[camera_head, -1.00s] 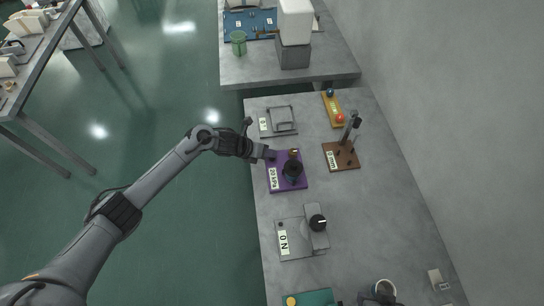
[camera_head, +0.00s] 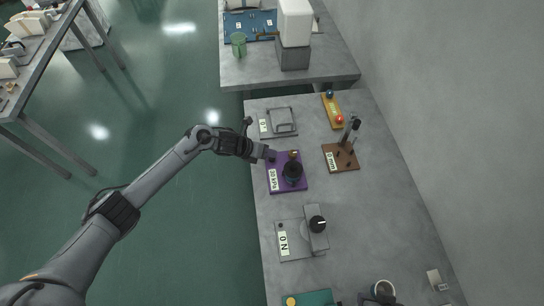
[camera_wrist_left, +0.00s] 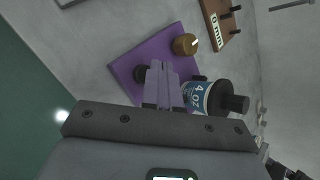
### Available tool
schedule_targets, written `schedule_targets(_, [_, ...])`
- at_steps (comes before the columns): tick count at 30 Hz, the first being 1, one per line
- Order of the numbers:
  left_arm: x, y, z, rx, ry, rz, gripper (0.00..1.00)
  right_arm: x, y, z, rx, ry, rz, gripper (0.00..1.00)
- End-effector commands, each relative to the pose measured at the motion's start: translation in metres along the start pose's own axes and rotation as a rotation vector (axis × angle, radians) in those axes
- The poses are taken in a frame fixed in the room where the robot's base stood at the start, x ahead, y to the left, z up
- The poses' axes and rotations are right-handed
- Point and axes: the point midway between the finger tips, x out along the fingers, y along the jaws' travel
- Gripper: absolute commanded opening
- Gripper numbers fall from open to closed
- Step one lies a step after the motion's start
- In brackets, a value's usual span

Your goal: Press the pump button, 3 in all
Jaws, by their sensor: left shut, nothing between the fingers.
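The purple pump board (camera_head: 298,184) lies on the grey bench, with a label reading 30 kPa (camera_head: 273,179). It carries a small dark round button (camera_head: 271,160) at its upper left corner, a brass knob (camera_head: 293,154) and a dark cylinder (camera_head: 292,170). In the left wrist view the dark button (camera_wrist_left: 142,73) is just left of my fingertips, and the cylinder's blue label (camera_wrist_left: 196,97) shows to the right. My left gripper (camera_head: 268,153) is shut and empty, close to the button; I cannot tell whether they touch. My right gripper is not in view.
A grey plate with a frame (camera_head: 281,119) lies beyond the board, and a brown stand (camera_head: 341,156) stands to its right. A grey device labelled 0 N (camera_head: 314,240) is nearer. A yellow board with coloured balls (camera_head: 333,109) lies at the back.

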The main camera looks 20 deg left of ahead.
Motion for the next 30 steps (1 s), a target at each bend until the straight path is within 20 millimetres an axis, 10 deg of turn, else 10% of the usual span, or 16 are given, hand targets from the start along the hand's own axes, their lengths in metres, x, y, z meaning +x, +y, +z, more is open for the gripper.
schedule_targets(30, [-0.034,-0.025,0.025,0.002,-0.001,0.000,0.00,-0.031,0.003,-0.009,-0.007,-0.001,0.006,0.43])
